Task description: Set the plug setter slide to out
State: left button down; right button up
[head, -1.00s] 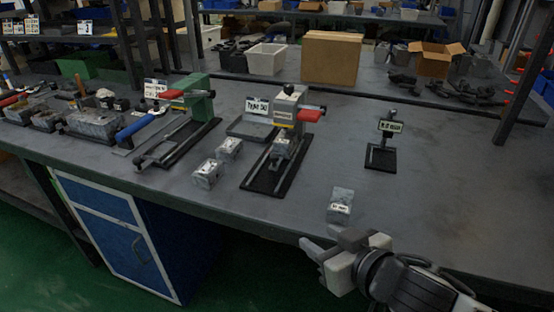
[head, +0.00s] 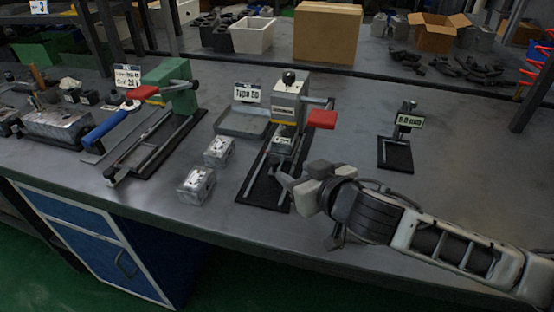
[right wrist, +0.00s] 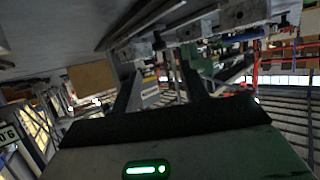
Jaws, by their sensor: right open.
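A grey press (head: 289,100) with a red lever (head: 321,119) and a black knob stands mid-table. A block (head: 283,141) sits on its railed slide, under the press head. A green press (head: 170,80) with a red lever and a long railed base (head: 150,150) stands to its left. I cannot read which one is the plug setter. My right gripper (head: 302,200) is open and empty, just right of the near end of the grey press's base (head: 262,190). In the right wrist view its two fingers (right wrist: 158,85) stand apart. My left gripper is not in view.
Two loose blocks (head: 197,185) (head: 219,151) lie between the presses. A tray (head: 240,122) stands behind them. A small stand (head: 396,153) with a label is at the right. Bare table lies around that stand. Boxes and bins line the back.

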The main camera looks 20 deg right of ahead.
aim_at(276, 161)
jog(key=x, duration=0.9)
jog(key=shift+f, duration=0.1)
